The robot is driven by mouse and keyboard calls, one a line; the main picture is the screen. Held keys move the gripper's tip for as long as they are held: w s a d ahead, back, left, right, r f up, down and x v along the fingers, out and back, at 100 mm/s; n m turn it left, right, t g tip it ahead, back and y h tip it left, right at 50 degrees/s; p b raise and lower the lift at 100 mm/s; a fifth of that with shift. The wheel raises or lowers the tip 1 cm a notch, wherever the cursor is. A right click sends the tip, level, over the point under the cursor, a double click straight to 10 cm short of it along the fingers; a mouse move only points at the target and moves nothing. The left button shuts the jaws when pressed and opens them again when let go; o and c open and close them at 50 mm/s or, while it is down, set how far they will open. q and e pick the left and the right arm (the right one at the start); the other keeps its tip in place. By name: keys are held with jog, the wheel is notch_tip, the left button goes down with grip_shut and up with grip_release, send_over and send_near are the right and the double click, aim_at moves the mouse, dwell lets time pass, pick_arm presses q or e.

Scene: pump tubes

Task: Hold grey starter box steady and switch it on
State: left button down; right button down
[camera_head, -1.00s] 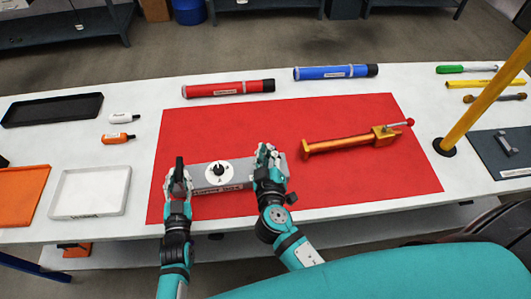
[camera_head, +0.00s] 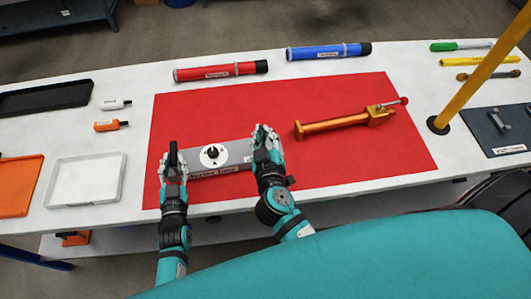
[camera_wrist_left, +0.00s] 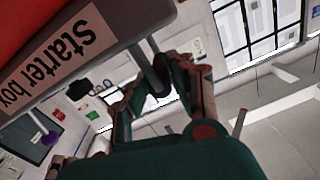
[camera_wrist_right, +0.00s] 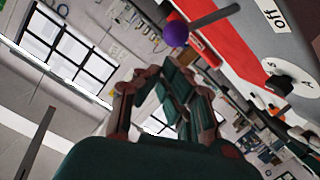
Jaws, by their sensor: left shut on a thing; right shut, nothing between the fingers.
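The grey starter box (camera_head: 226,155) lies on the red mat in the head view, with a white round dial (camera_head: 213,155) and a black knob on its top. Its name label shows large in the left wrist view (camera_wrist_left: 60,55). My left gripper (camera_head: 173,164) is at the box's left end, shut on a part of it; an upright black piece stands there. My right gripper (camera_head: 263,137) is shut and empty beside the box's right end; whether it touches is hard to tell. The right wrist view shows the dial (camera_wrist_right: 289,76) and a label reading "off".
The red mat (camera_head: 370,160) holds an orange tool (camera_head: 340,124) to the right. A red tube (camera_head: 220,71) and a blue tube (camera_head: 328,51) lie behind it. A yellow post (camera_head: 480,75) stands at the right. A white tray (camera_head: 84,180) lies at the left.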

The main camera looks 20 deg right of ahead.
pick_arm(q)
jog(key=shift+f, duration=0.15)
pick_arm(e)
jog(key=a+r+v, duration=0.1)
jog(key=v, duration=1)
jog(key=shift+w, duration=0.1)
pick_arm(q)
jog(key=c, duration=1.1)
grip_release()
